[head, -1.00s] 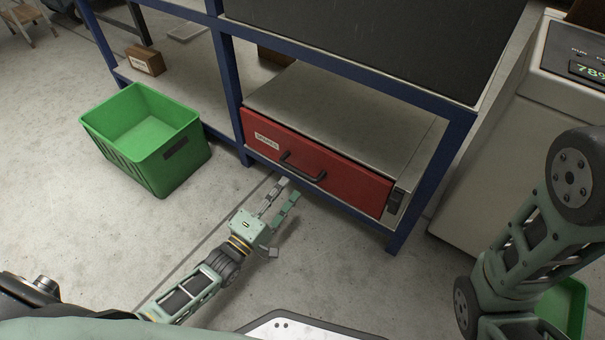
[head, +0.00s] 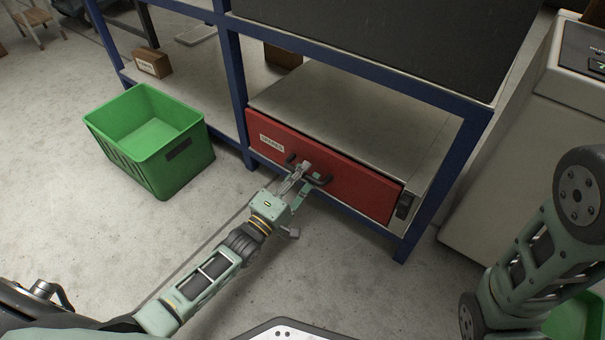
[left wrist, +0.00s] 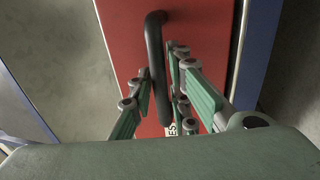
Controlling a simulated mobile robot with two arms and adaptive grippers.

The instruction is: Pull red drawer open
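The red drawer (head: 350,178) is shut, its front flush with the grey cabinet under the workbench. Its dark bar handle (head: 321,181) is partly hidden by my left gripper (head: 306,172). In the left wrist view the handle (left wrist: 156,70) runs between the two green fingers of my left gripper (left wrist: 160,85). The fingers stand on either side of the bar, with narrow gaps visible, so they look open around it. The red drawer front (left wrist: 205,35) fills the background there. My right gripper is out of view; only part of the right arm shows.
A green crate (head: 186,172) stands on the floor left of the drawer. The blue bench frame (head: 236,90) borders the cabinet. A cardboard box (head: 153,62) sits on the lower shelf. A pale machine (head: 500,165) stands at right. The floor before the drawer is clear.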

